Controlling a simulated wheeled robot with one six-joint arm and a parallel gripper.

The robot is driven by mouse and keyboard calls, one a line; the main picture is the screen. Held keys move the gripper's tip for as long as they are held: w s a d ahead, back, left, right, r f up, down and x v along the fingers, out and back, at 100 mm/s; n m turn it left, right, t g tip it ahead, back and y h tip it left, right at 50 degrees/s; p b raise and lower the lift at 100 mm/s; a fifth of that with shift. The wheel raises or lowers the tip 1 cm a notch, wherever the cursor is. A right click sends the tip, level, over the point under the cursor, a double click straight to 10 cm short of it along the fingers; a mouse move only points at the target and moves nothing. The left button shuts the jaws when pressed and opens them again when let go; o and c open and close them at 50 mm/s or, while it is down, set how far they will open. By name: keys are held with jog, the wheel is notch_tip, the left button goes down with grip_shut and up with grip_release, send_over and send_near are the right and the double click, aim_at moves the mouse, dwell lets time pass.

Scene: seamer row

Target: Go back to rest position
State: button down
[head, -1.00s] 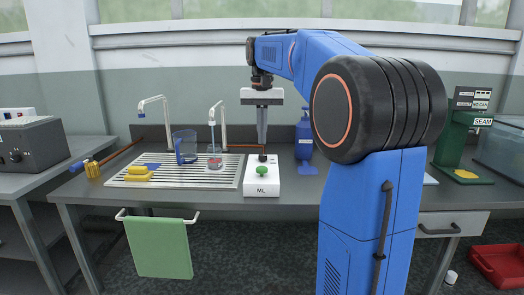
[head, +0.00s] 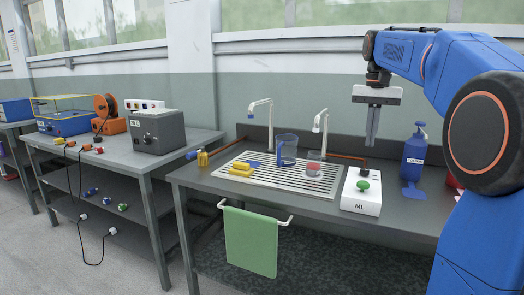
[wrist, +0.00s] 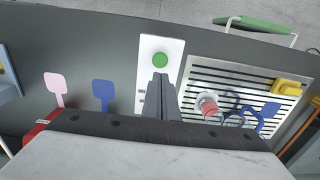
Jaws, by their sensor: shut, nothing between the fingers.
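My gripper (head: 371,144) is shut and empty, pointing down above the back part of the white ML box (head: 360,192) on the sink bench. The fingers look closed together in the wrist view (wrist: 161,95). The box has a green button (head: 363,185) on top, which also shows in the wrist view (wrist: 160,60). The fingertips hide the back part of the box in the wrist view. I cannot tell how high they are above it.
A drainer (head: 310,182) left of the box holds a glass beaker (head: 287,150), a smaller cup with red (head: 313,166) and yellow sponges (head: 241,169). Two taps rise behind. A blue bottle (head: 414,158) stands to the right. Another bench (head: 125,157) with devices is at left.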

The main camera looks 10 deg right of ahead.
jog(key=s+a+f+n+t, duration=0.1)
jog(key=s+a+f+n, duration=0.1)
jog(key=s+a+f, duration=0.3)
jog(key=s+a+f+n+t, duration=0.2)
jog(key=s+a+f, duration=0.3)
jog(key=s+f, duration=0.8)
jog(key=s+a+f+n+t, duration=0.1)
jog(key=s+a+f+n, duration=0.1)
jog(key=s+a+f, duration=0.3)
jog(key=s+f, duration=0.4)
jog(key=s, duration=0.2)
jog(key=shift+s+a+f+n+t, duration=0.25)
jog(key=shift+f+n+t, duration=0.15)
jog(key=w+d+r+m+g, duration=0.1)
jog(key=w+d+r+m, duration=0.15)
jog(key=w+r, duration=0.65)
jog(key=w+d+r+m+g, duration=0.1)
jog(key=w+d+r+g, duration=0.15)
jog(key=w+r, duration=0.65)
jog(key=w+d+r+m+g, duration=0.1)
jog(key=w+d+r+m, duration=0.2)
jog(key=w+d+r, duration=0.7)
jog(key=shift+w+d+r, duration=0.35)
jog(key=shift+w+r, duration=0.45)
jog(key=shift+r, duration=0.05)
